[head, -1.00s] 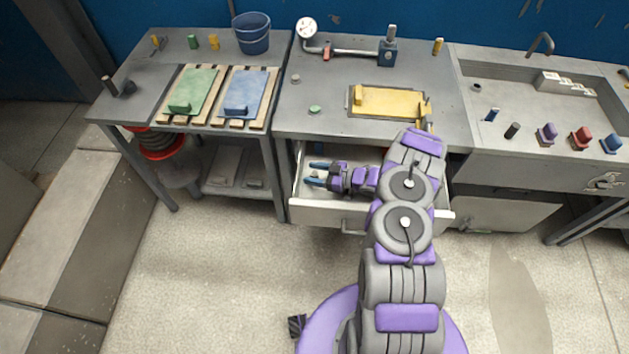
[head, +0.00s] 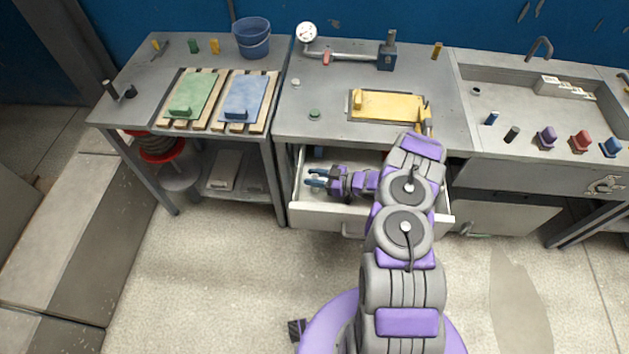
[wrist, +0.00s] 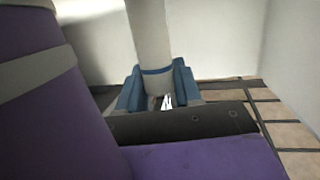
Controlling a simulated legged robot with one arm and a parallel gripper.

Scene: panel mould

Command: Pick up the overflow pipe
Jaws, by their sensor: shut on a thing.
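The overflow pipe (wrist: 150,35) is a pale, off-white tube with a blue band near its end. In the wrist view it runs from the top edge down between the blue fingers of my gripper (wrist: 158,72), which are shut on it. In the head view my gripper (head: 316,178) is inside the open drawer (head: 325,214), towards its left side, with the fingers pointing left. Only a small pale bit of the pipe shows between the fingers there. The pipe's far end is out of view.
The drawer's walls stand close around my gripper, and the bench top (head: 325,128) overhangs its back. A yellow panel in a mould (head: 390,107) lies on the bench above. A left table (head: 140,80) and a right sink (head: 500,82) adjoin it. The floor in front is clear.

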